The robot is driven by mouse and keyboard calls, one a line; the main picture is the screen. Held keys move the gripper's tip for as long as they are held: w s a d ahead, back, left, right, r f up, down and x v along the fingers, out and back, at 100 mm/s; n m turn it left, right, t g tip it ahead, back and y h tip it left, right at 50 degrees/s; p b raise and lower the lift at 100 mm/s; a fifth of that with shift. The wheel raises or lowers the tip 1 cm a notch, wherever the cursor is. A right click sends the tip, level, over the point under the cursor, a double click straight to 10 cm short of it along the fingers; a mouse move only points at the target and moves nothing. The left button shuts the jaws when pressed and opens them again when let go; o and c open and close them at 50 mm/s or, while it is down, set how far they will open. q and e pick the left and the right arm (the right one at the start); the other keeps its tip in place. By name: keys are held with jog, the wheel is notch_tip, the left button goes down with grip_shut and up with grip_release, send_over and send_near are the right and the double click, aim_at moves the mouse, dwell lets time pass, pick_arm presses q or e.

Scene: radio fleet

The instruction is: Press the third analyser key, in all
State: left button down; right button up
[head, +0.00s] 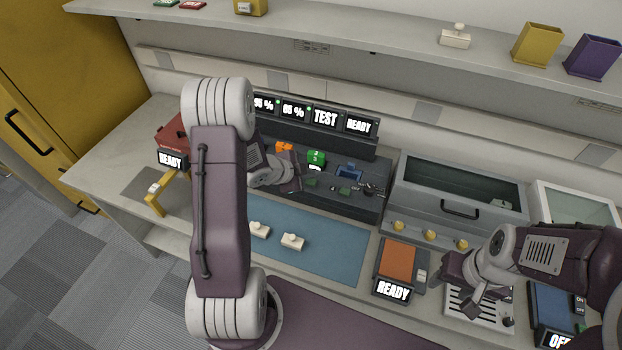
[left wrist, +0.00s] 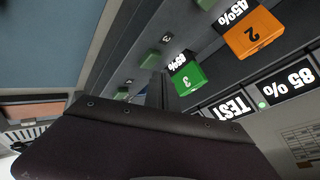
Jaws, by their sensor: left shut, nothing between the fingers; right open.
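The dark analyser bank (head: 270,128) stands at the back of the counter, with lit screens reading percentages, TEST and READY. An orange unit (head: 284,147), a green unit marked 3 (head: 316,157) and a blue unit (head: 349,171) sit in it. A green key (head: 312,182) lies in front of the green unit; in the left wrist view the key (left wrist: 150,60) is beside a label 3. My left gripper (head: 296,185) is shut and empty, close beside this key; I cannot tell whether they touch. My right gripper (head: 462,290) is open and empty over the right counter.
Another green key (head: 345,189) lies to the right. A blue mat (head: 330,250) with two white blocks is in front. An orange-topped READY device (head: 400,262) and a grey glass-topped box (head: 455,190) stand to the right. A shelf runs above.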

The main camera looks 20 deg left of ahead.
aim_at(309, 183)
pick_arm(q)
notch_tip(309, 183, up, 5)
jog(key=p, duration=0.5)
dwell(0.4)
dwell(0.4)
